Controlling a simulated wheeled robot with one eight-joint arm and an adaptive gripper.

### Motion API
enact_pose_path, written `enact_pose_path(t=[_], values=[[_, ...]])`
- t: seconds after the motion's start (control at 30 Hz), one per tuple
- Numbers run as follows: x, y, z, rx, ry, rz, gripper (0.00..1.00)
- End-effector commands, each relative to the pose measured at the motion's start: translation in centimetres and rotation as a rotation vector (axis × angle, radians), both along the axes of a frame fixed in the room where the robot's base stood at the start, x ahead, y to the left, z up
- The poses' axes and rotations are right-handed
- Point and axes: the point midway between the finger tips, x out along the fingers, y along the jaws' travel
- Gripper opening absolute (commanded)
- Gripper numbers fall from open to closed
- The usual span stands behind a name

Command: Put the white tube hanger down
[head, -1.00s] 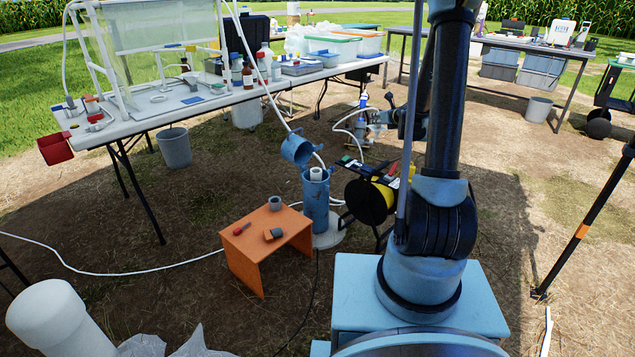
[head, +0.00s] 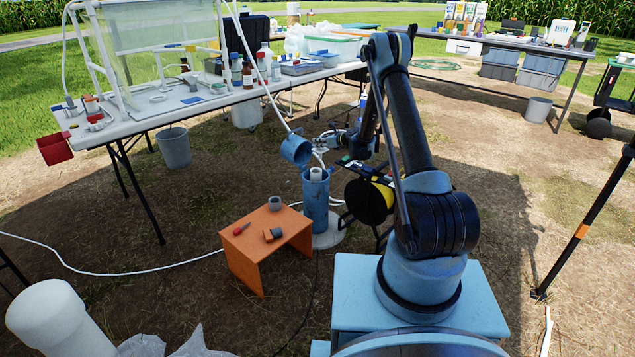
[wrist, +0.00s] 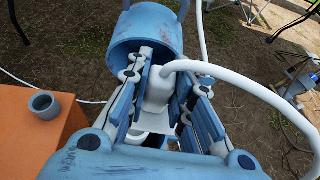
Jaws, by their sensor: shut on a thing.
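The white tube hanger (wrist: 158,88) is between the two fingers of my gripper (wrist: 168,80) in the wrist view, with a white tube curving from it to the right. My gripper is shut on it. In the head view, my gripper (head: 324,142) is small and partly hidden, beside the open blue cap (head: 296,149) and above the blue well casing (head: 315,205). A white inner pipe (head: 316,174) shows at the casing's top. In the wrist view the cap (wrist: 145,35) lies just beyond the fingers; whether they touch it is unclear.
An orange stool (head: 262,247) with a grey cup (head: 274,203) and small tools stands left of the casing. A black and yellow reel (head: 369,201) stands close on its right. A long white table (head: 230,92) is behind.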

Motion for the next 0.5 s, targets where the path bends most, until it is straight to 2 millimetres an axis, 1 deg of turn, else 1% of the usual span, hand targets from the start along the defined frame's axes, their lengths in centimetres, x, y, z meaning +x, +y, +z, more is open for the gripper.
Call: enact_pose_path(t=[0.03, 0.1, 0.2, 0.33, 0.5], values=[[0.1, 0.8, -0.7, 0.001, -0.001, 0.013, 0.0], [0.1, 1.7, -1.4, 0.001, -0.002, 0.027, 0.0], [0.2, 2.3, -2.0, 0.001, -0.002, 0.038, 0.0], [0.2, 2.5, -3.4, 0.002, -0.003, 0.042, 0.0], [0.2, 2.5, -6.0, 0.002, -0.003, 0.042, 0.0]])
